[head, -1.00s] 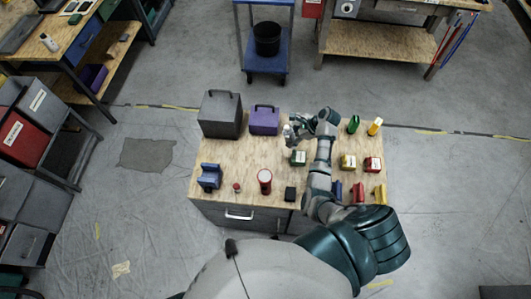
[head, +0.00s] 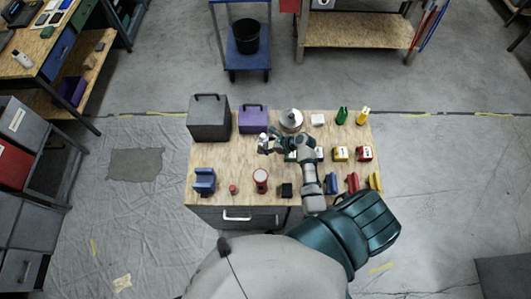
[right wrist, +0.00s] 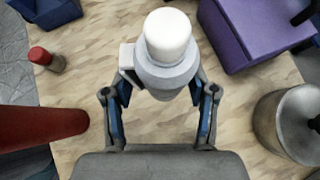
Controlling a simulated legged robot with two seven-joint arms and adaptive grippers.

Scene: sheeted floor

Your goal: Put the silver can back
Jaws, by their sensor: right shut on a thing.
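A silver-grey can with a white cap (head: 263,141) is in my right gripper (head: 270,145), over the middle of the wooden tabletop, in front of the purple box. In the right wrist view the can (right wrist: 166,65) stands between the two fingers of my right gripper (right wrist: 160,85), seen from above with its white top towards the camera. A small grey block-like part shows at its left side. Whether its base touches the table cannot be told. My left gripper is not in view.
The purple box (head: 252,119) and dark grey box (head: 208,118) stand behind. A round silver pot (head: 291,120) is behind right. A red can (head: 261,180), small red-capped item (head: 233,189) and blue item (head: 204,181) are in front. Bare wood lies left of the gripper.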

